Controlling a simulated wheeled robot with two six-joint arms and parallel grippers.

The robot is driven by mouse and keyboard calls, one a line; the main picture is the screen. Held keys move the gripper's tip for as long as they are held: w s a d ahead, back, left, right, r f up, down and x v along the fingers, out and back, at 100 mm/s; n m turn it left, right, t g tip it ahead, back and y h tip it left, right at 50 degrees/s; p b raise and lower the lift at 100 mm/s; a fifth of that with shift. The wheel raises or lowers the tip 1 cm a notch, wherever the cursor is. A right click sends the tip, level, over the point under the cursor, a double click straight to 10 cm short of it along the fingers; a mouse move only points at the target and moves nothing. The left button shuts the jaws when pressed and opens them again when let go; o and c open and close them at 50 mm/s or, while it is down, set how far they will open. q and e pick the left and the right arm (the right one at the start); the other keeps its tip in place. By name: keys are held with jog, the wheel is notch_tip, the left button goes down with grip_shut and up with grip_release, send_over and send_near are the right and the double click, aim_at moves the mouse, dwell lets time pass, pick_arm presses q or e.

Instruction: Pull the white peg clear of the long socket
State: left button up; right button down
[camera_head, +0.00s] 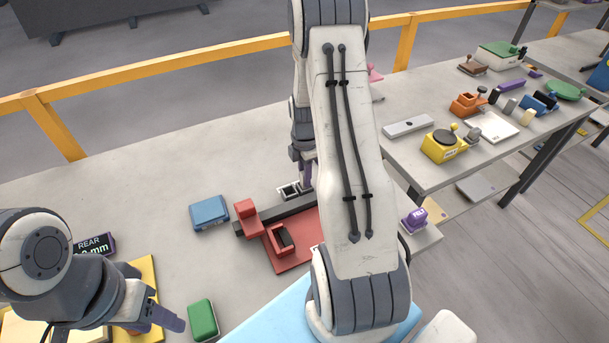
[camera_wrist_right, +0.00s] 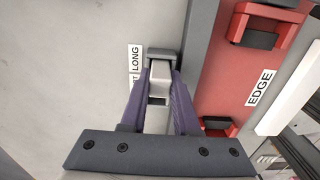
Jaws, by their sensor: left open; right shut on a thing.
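The white peg (camera_wrist_right: 158,88) sits between the purple fingers of my right gripper (camera_wrist_right: 160,85) in the right wrist view, and the gripper is shut on it. The grey end of a socket (camera_wrist_right: 164,54) lies just beyond the fingertips, beside a label reading LONG (camera_wrist_right: 136,60). I cannot tell how deep the peg sits in it. In the head view my right gripper (camera_head: 304,175) is partly hidden behind my arm, over the small socket (camera_head: 289,191). My left gripper (camera_head: 165,318) is open at lower left, away from the socket; its fingertips are only partly clear.
A red fixture (camera_head: 290,245) marked EDGE in the wrist view and a dark bar (camera_head: 270,214) lie beside the socket. A blue box (camera_head: 209,213), green block (camera_head: 202,320) and yellow board (camera_head: 148,270) are to the left. The rear left of the slab is bare.

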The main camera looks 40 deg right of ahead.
jog(key=shift+r+p, duration=1.35)
jog(key=shift+r, duration=0.45)
jog(key=shift+r+p, duration=2.5)
jog(key=shift+r, duration=0.55)
jog(key=shift+a+f, duration=0.1)
jog(key=shift+f, duration=0.05)
